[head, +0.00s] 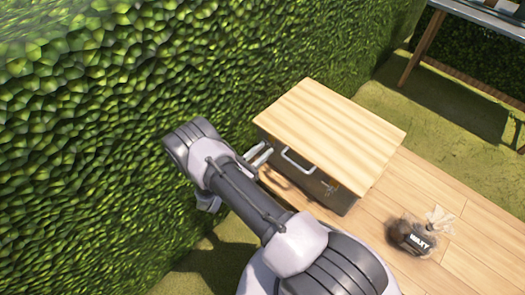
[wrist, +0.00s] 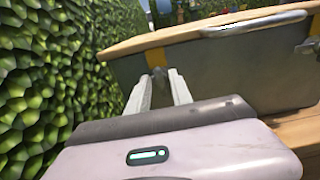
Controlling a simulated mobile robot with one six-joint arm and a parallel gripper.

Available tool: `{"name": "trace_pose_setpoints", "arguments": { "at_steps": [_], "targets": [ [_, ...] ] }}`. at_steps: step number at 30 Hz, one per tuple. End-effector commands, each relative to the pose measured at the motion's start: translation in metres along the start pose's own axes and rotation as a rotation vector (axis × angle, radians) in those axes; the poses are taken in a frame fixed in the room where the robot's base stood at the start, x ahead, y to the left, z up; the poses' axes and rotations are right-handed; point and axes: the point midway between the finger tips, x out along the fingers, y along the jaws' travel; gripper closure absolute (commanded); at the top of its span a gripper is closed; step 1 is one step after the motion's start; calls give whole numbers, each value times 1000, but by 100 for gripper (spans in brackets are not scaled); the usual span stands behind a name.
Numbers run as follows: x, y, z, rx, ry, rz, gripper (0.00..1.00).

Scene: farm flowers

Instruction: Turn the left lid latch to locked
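A grey metal box (wrist: 225,70) has a pale wooden lid (head: 330,125) that is closed on it. In the wrist view a small dark left lid latch (wrist: 160,74) sits at the left of the box's front, below a yellow strip (wrist: 155,57). My gripper (wrist: 161,82) is open, its two pale fingers pointing at the box front on either side of this latch. I cannot tell whether they touch it, or how the latch is turned. In the head view my gripper (head: 258,156) is at the box's left front corner, and the left latch is hidden.
A metal handle (head: 298,162) sticks out of the box front, right of my gripper. A right latch (head: 330,188) is further right. A dark labelled sack (head: 412,236) lies on the wooden table (head: 465,225). A leafy hedge (head: 120,90) rises close on the left.

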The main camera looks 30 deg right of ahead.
Motion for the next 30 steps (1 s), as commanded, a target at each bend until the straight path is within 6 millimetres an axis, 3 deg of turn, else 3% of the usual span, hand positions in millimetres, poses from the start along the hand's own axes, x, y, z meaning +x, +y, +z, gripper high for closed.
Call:
{"name": "trace_pose_setpoints", "arguments": {
  "at_steps": [1,3,4,17,30],
  "targets": [
    [0,0,0,0,0,0,85],
    [0,0,0,0,0,0,99],
    [0,0,0,0,0,0,100],
    [0,0,-1,69,0,0,100],
    [0,-2,-2,437,0,-1,100]
  ]
}}
